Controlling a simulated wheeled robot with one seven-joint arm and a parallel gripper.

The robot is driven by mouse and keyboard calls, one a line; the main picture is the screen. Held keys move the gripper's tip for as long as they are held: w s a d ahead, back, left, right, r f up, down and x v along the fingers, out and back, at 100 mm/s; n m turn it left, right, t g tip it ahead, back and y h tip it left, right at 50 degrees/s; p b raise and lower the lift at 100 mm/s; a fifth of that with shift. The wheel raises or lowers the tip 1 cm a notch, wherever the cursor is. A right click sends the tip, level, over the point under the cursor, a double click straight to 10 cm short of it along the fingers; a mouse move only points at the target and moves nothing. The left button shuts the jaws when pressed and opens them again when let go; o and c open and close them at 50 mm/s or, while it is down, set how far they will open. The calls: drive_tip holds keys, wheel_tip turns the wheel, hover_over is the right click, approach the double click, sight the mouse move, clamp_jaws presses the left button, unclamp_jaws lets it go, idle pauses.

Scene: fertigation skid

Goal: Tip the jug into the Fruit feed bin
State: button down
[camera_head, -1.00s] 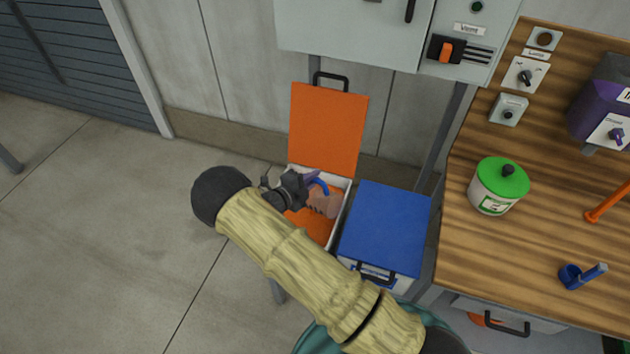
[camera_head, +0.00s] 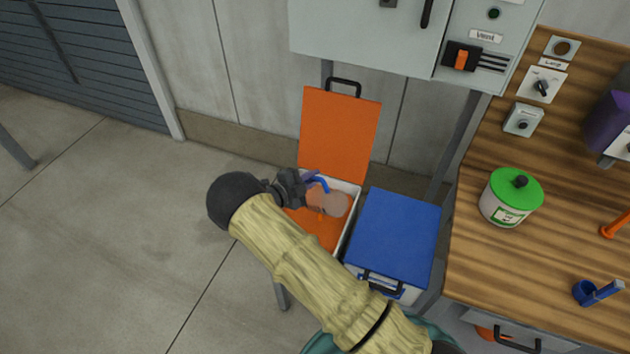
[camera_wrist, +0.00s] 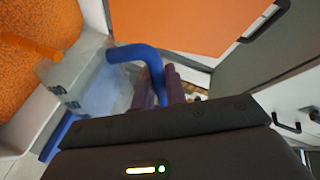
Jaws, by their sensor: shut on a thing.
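The jug (camera_head: 330,203) is translucent with a blue handle (camera_head: 321,183). It is tipped over above the open bin with the orange lid (camera_head: 339,130). In the wrist view the jug (camera_wrist: 92,82) lies at the left, and an orange stream (camera_wrist: 30,46) runs from its far end. The bin's inside is orange, with a pale rim (camera_head: 349,222); I can read no name on it. My gripper (camera_head: 311,179) is shut on the handle; its purple fingers (camera_wrist: 165,88) show beside the blue handle in the wrist view. My arm hides the bin's near part.
A bin with a shut blue lid (camera_head: 396,232) stands just right of the open one. A wooden bench (camera_head: 530,260) farther right holds a green-lidded tub (camera_head: 511,198) and a blue cup-like item (camera_head: 590,292). A grey cabinet (camera_head: 365,35) hangs above. The floor at left is clear.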

drive_tip(key=shift+w+a+f+n+h+b, duration=0.15)
drive_tip(key=shift+w+a+f+n+b, duration=0.1)
drive_tip(key=shift+w+a+n+b, duration=0.35)
drive_tip(key=shift+w+a+f+n+h+b, duration=0.15)
drive_tip(key=shift+w+a+f+n+b, duration=0.15)
drive_tip(key=shift+a+n+b, duration=0.3)
drive_tip(key=shift+w+r+p, duration=0.15)
drive_tip(key=shift+p, duration=0.15)
drive_tip(key=shift+w+a+f+n+p, duration=0.25)
drive_tip(key=shift+w+a+n+p, duration=0.15)
drive_tip(key=shift+p, duration=1.25)
drive_tip(key=shift+s+d, duration=0.1)
drive_tip(key=shift+s, duration=0.05)
drive_tip(key=shift+r, duration=0.1)
idle(0.9)
